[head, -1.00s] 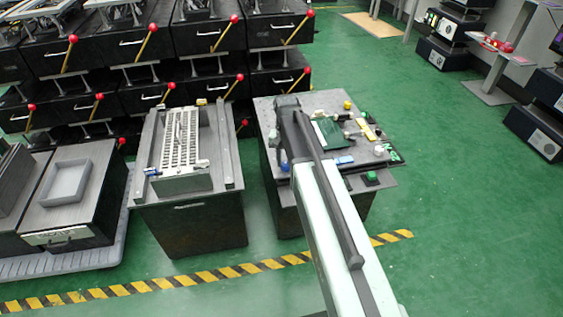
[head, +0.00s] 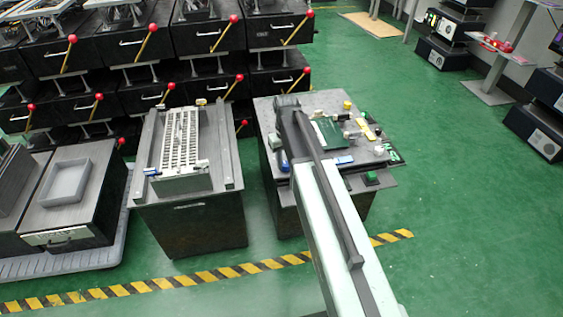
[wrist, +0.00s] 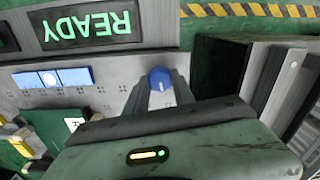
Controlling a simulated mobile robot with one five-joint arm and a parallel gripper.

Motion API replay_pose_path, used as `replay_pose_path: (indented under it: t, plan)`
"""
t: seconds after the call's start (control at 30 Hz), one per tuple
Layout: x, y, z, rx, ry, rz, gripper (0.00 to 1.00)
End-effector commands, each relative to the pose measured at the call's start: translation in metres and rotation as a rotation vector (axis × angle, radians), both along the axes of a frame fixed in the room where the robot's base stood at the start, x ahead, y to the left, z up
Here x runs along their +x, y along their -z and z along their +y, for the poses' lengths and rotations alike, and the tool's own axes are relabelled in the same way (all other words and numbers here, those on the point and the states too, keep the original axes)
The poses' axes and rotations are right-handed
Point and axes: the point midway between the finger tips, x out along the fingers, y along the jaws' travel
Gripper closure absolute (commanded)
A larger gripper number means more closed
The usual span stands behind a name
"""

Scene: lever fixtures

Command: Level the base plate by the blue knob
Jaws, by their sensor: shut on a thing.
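The blue knob (wrist: 159,77) is at the tips of my gripper's two grey fingers (wrist: 160,88) in the wrist view. The fingers are shut on it, and a pale mark shows on its top. The light grey base plate (wrist: 103,96), dotted with small holes, spreads around and to the left of the knob. Its tilt cannot be told from these views. In the head view my arm reaches over the right-hand bench (head: 330,100) and hides the gripper. A blue spot (head: 284,161) shows just left of my arm there.
A READY display (wrist: 95,25) and a blue-and-white part (wrist: 52,78) lie left of the knob in the wrist view. A green board (head: 326,132) is on the bench. A cabinet with a slotted rack (head: 182,140) stands left, beyond a narrow gap. The front floor is clear.

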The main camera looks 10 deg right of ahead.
Motion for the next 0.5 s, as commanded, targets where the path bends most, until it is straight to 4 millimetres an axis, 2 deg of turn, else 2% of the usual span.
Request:
replay_pose_path:
  t: [0.33, 0.37, 0.4, 0.43, 0.5]
  plan:
    - [0.003, -0.0003, -0.0015, -0.003, 0.0, -0.008, 1.0]
    - [0.003, -0.0003, -0.0015, -0.003, 0.0, -0.009, 0.67]
    - [0.0031, -0.0003, -0.0014, -0.003, 0.0, -0.009, 0.56]
    - [0.0029, -0.0003, -0.0013, -0.003, 0.0, -0.009, 0.48]
    - [0.0024, -0.0002, -0.001, -0.002, 0.0, -0.006, 0.48]
